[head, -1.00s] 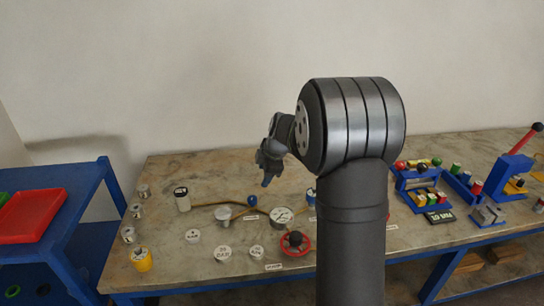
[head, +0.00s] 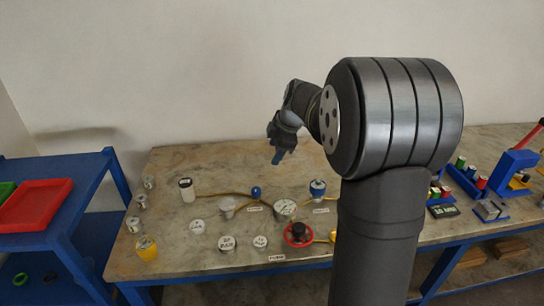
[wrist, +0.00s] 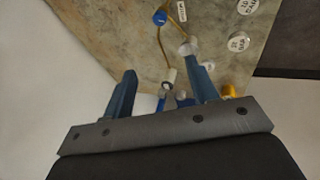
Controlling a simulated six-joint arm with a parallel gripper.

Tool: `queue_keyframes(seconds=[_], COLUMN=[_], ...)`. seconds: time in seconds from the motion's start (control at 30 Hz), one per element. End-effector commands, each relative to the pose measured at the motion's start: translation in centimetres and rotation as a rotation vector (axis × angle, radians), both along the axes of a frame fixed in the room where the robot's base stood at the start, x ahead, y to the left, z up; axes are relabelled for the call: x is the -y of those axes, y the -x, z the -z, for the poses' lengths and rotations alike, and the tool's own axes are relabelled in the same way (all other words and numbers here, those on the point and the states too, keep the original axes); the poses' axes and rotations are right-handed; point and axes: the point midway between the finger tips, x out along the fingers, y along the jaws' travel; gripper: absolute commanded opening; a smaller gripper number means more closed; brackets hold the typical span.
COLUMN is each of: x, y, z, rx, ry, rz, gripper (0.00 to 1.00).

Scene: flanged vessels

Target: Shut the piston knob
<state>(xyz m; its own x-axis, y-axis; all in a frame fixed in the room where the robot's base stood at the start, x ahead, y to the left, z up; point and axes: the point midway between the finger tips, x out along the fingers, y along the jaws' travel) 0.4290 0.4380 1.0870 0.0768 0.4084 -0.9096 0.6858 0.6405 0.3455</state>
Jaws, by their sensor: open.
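My gripper (head: 277,157) hangs in the air above the back part of the bench, apart from everything on it. In the wrist view its two blue fingers (wrist: 163,82) are spread wide with nothing held between them. A blue ball knob (head: 255,191) stands on the bench by a brass-coloured pipe; a blue knob also shows in the wrist view (wrist: 159,17). A blue-topped fitting (head: 317,188) and a red handwheel (head: 298,233) with a dark hub stand further right. The small labels are too small to read, so I cannot tell which one is the piston knob.
A round gauge (head: 285,208) sits amid the pipes. A blue side table (head: 85,175) with a red tray (head: 35,208) is further left. Blue fixtures (head: 510,165) crowd the right end.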

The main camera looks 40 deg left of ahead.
Motion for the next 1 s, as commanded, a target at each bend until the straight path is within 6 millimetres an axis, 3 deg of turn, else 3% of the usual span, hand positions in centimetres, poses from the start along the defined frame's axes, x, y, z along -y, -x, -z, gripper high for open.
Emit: queue_keyframes(seconds=[0.17, 0.5, 0.67, 0.87, 0.9, 1.0], x=[-0.3, -1.0, -0.7, 0.9, 1.3, 2.6], y=[1.8, 5.4, 5.5, 4.2, 3.9, 3.0], z=[2.9, 8.8, 10.8, 13.4, 13.9, 15.2], rx=[-0.254, -1.146, -1.589, -2.17, 2.122, 1.913], ry=[-0.075, -0.185, -0.164, -0.076, 0.047, -0.011], rz=[0.263, 1.213, 1.674, 2.225, -2.154, -1.885], gripper=[0.53, 0.53, 0.53, 0.53, 0.53, 0.53])
